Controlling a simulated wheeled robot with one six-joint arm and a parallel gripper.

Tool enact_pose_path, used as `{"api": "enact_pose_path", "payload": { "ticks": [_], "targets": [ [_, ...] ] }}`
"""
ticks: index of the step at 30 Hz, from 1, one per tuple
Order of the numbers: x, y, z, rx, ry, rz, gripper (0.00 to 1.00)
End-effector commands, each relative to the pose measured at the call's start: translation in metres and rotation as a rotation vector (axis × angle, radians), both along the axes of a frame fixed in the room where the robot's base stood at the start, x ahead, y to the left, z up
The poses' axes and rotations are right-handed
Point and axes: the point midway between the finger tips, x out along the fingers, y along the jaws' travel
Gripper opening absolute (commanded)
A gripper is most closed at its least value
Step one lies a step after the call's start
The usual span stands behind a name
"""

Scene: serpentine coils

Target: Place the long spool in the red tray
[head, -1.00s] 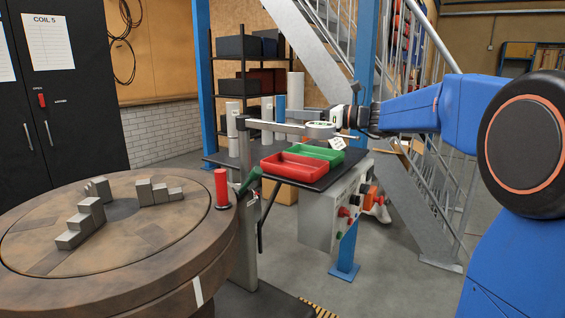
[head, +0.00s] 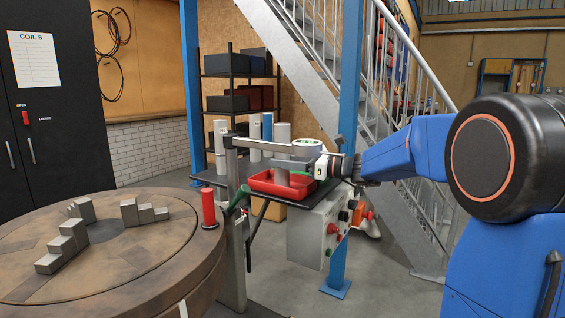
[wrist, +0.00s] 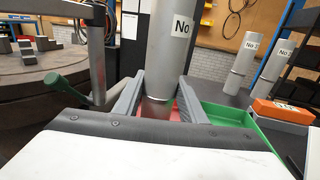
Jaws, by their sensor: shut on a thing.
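My gripper (head: 290,165) is shut on a grey cylindrical spool (head: 282,133). The spool stands upright between the jaws and sticks out above and below them. The wrist view shows the spool (wrist: 172,40) with a white label starting "No", between my two grey fingers. Its lower end is over the red tray (head: 262,187); I cannot tell whether it touches the tray floor. In the wrist view, red tray floor (wrist: 153,111) shows behind the spool's lower end. The arm hides part of the tray in the head view.
A green tray (wrist: 225,118) lies right beside the red one. An orange labelled block (wrist: 282,110) is beyond it. Spools No 2 (wrist: 241,65) and No 3 (wrist: 273,72) stand behind. A post with a green-handled lever (wrist: 68,88) is close on the left.

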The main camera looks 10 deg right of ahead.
Motion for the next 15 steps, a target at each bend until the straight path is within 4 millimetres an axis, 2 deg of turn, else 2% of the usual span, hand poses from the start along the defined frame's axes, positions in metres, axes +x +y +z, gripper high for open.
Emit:
{"api": "enact_pose_path", "payload": {
  "ticks": [8,9,11,15],
  "targets": [
    [-0.0001,0.0001,-0.0011,0.001,-0.002,0.000,0.00],
    [0.0000,0.0000,-0.0019,0.000,0.000,0.000,0.44],
    [0.0000,0.0000,-0.0018,0.000,0.000,0.000,0.56],
    [0.0000,0.0000,-0.0017,0.000,0.000,0.000,0.56]
  ]
}}
